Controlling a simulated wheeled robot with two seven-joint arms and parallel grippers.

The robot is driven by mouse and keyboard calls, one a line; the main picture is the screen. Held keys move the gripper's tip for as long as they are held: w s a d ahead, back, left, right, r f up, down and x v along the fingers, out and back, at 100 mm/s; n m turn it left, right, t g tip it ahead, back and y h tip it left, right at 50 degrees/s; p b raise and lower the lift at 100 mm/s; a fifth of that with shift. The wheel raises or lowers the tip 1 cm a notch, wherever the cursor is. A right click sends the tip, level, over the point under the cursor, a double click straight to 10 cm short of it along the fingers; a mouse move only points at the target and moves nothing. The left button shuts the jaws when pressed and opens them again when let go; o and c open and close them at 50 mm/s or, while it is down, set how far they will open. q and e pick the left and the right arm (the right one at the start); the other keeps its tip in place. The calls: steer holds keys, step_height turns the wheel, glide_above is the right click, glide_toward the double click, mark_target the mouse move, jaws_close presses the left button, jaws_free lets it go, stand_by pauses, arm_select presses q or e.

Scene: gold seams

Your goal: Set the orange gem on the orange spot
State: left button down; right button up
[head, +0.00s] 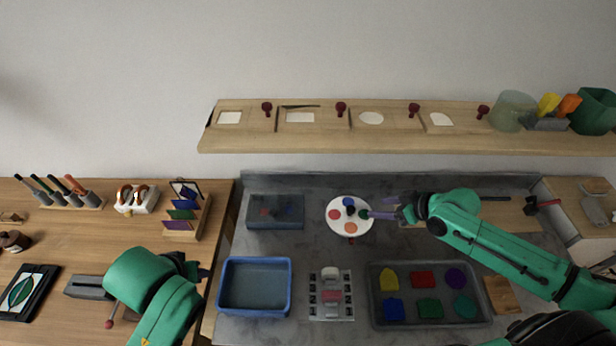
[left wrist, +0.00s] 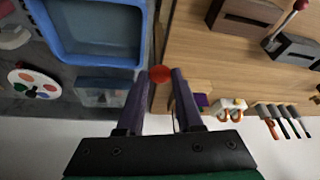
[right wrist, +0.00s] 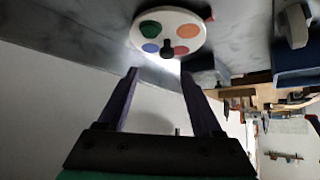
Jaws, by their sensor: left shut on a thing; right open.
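The white round palette (head: 335,229) bears red, blue, green and orange spots around a dark knob. Its orange spot (head: 350,228) is on the near side and bare; it also shows in the right wrist view (right wrist: 188,31). My left gripper (left wrist: 160,78) is shut on a small red-orange piece, which looks like the orange gem (left wrist: 160,73). In the head view my left gripper (head: 203,270) is left of the blue bin, and the gem is hidden there. My right gripper (head: 380,214) is open and empty, its fingertips at the palette's right edge.
The blue bin (head: 221,292) stands between my left gripper and the palette; it looks empty. A grey box (head: 276,212) is left of the palette. A tray (head: 374,318) of several coloured shapes is at the near right. The wooden shelf (head: 385,145) runs above.

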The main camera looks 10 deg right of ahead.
mark_target(351, 209)
arm_select(q)
steer(key=shift+w, duration=0.1)
arm_select(e)
steer(key=x, duration=0.7)
steer(key=a+b+x, duration=0.1)
steer(key=x, duration=0.2)
steer(key=shift+w+a+f, duration=0.1)
steer(key=shift+w+a, duration=0.05)
steer(key=shift+a, duration=0.15)
steer(key=shift+s+a, duration=0.15)
steer(key=shift+s, duration=0.1)
steer(key=shift+w, duration=0.1)
jaws_close()
arm_select(q)
steer(key=shift+s+a+f, duration=0.2)
steer(key=shift+s+a, duration=0.3)
steer(key=shift+s, duration=0.35)
steer(key=shift+f, duration=0.1)
